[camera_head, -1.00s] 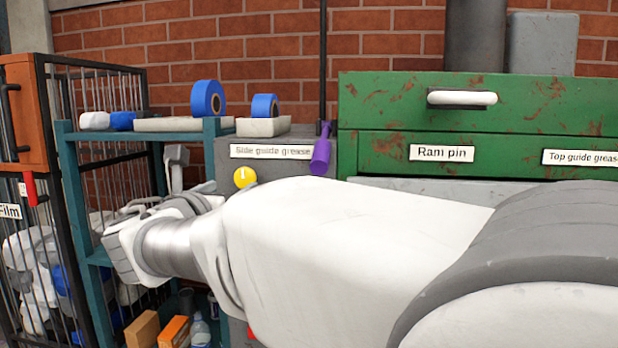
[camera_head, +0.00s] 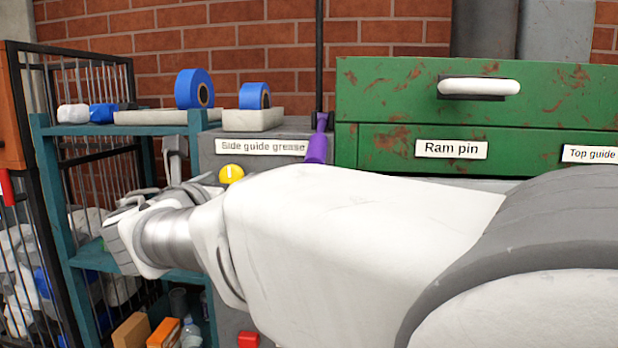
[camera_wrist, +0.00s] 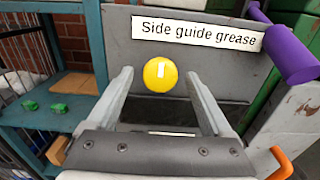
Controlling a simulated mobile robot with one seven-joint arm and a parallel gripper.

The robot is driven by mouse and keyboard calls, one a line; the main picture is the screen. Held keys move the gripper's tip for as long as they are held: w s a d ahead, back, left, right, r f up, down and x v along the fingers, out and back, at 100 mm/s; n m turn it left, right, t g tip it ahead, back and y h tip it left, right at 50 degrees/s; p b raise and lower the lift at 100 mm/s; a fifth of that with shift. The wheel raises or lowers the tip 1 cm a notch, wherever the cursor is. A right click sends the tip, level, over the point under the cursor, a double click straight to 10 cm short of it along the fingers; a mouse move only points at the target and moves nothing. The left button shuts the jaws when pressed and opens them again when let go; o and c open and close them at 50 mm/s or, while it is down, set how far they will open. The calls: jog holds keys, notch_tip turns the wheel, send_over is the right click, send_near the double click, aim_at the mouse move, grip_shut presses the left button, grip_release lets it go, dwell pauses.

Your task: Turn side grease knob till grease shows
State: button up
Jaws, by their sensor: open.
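The side grease knob is a round yellow knob (camera_head: 231,174) with a short white mark, just below the "Side guide grease" label (camera_head: 262,147) on a grey box. In the wrist view the yellow knob (camera_wrist: 160,74) shows between my two open fingers, near their tips, with its white mark upright. My gripper (camera_wrist: 158,80) is open, and I see no finger touching the knob. In the head view my gripper (camera_head: 174,160) is partly hidden behind my wrist, left of the knob. I see no grease on the box.
A purple handle (camera_wrist: 290,50) sticks out right of the label. An orange hook-like part (camera_wrist: 281,163) is low on the right. A green cabinet (camera_head: 400,100) is to the right.

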grip_shut()
dwell(0.3)
jog(key=shift+f+m+b, duration=0.15)
jog(key=shift+m+b, duration=0.25)
jog(key=shift+b, duration=0.2)
jog(key=shift+m+b, duration=8.2)
jog(key=shift+b, duration=0.25)
jog(key=shift+r, duration=0.2)
